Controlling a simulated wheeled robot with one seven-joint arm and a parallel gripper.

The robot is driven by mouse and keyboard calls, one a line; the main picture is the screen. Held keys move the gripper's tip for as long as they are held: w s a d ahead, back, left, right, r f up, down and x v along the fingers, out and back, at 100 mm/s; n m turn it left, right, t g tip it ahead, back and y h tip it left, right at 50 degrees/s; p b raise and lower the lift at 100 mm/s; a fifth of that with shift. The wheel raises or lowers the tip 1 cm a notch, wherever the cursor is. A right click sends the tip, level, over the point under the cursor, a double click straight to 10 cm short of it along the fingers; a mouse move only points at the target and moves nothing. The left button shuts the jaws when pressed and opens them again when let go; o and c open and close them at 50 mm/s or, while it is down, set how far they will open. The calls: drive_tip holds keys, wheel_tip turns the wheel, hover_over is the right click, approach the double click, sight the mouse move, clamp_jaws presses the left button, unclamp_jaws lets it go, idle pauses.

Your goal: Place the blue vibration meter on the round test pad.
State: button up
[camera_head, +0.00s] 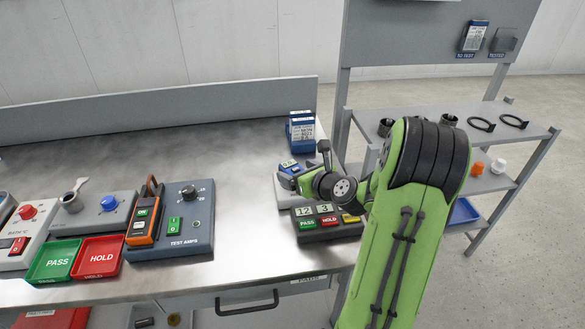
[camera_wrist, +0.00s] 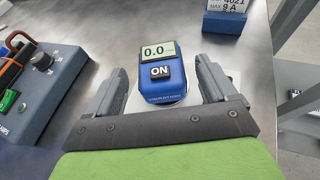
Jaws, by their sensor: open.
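The blue vibration meter (camera_wrist: 174,90) lies between my open fingers in the wrist view, with a lit "0.0" display and a black ON label. A gap shows on both sides, so the fingers do not grip it. It rests on or over a pale grey plate (camera_wrist: 192,97). In the head view the meter (camera_head: 288,168) shows as a small blue shape, partly covered by my arm. My gripper (camera_wrist: 161,66) is around the meter, low over the bench. I cannot make out the round test pad in either view.
A panel with PASS and HOLD buttons (camera_head: 328,233) stands just in front. A blue labelled box (camera_head: 301,131) stands behind. A TEST AMPS unit (camera_head: 180,225) with an orange clamp meter (camera_head: 146,213) is left. Clear bench (camera_head: 225,150) lies between. A grey shelf rack (camera_head: 465,115) is right.

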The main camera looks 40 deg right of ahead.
drive_tip(key=p+v, duration=0.1)
drive_tip(key=v, duration=0.7)
drive_tip(key=shift+s+a+r, duration=0.15)
drive_tip(key=shift+s, duration=0.05)
drive_tip(key=s+a+r+n+g+y, duration=0.1)
drive_tip(key=a+n+g+y, duration=0.15)
drive_tip(key=a+n, duration=0.7)
drive_tip(key=s+a+r+n+g+y, duration=0.1)
drive_tip(key=s+a+n+g, duration=0.15)
drive_tip(key=a+n, duration=0.65)
drive_tip(key=s+a+r+n+g+h, duration=0.1)
drive_tip(key=s+r+n, duration=0.1)
drive_tip(key=s+n, duration=0.5)
drive_tip(key=s+a+r+n+g+h, duration=0.1)
drive_tip(key=s+a+r+n, duration=0.1)
drive_tip(key=s+n, duration=0.5)
drive_tip(key=n, duration=0.4)
drive_tip(key=shift+s+r+g+h, duration=0.15)
drive_tip(key=shift+r+g+h, duration=0.1)
drive_tip(key=shift+g+h, duration=0.15)
drive_tip(key=shift+a, duration=0.1)
